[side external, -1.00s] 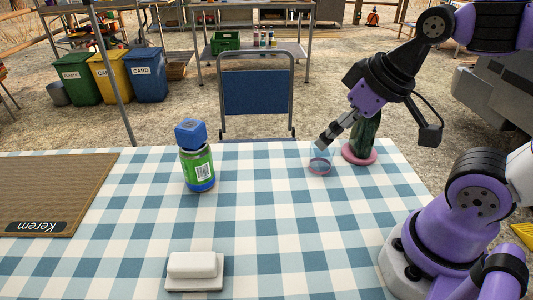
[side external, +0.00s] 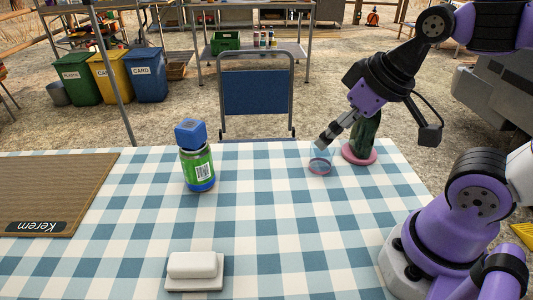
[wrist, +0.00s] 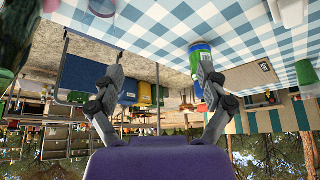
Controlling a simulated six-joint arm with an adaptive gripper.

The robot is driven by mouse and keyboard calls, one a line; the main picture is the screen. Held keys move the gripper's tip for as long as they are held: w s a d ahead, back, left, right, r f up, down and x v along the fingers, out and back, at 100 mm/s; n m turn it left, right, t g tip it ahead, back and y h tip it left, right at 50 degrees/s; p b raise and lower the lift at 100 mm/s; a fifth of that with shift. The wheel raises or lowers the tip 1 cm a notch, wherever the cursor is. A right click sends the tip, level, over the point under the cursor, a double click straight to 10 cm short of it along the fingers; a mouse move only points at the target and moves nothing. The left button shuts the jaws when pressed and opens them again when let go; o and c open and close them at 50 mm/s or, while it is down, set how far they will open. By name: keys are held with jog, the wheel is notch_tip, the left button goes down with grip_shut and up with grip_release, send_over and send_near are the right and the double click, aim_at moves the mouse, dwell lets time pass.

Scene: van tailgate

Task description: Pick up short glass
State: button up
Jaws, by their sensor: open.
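My gripper (side external: 322,144) is open and empty, just above and behind the glass in the side view, tilted down to the left. In the wrist view my gripper (wrist: 160,75) shows two fingers spread apart with nothing between them. A clear round thing, seemingly the glass (wrist: 103,8), shows at the top edge there, outside the fingers.
A dark green cactus-like object (side external: 366,132) on a pink base (side external: 360,154) stands close right of the glass. A green-labelled jar (side external: 198,168) with a blue cube (side external: 191,134) on top stands left. A white bar on a dish (side external: 194,286) lies in front. A brown mat (side external: 50,190) lies left. The middle cloth is clear.

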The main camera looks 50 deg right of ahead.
jog(key=shift+o, duration=1.1)
jog(key=m+g, duration=0.6)
jog(key=m, duration=0.1)
send_near(321, 155)
jog(key=d+f, duration=0.2)
jog(key=f, duration=0.3)
jog(key=w+f, duration=0.1)
jog(key=shift+d+f, duration=0.25)
jog(key=shift+f, duration=0.05)
jog(key=shift+d+f, duration=0.1)
jog(key=shift+f, duration=2.7)
jog(key=c, duration=1.2)
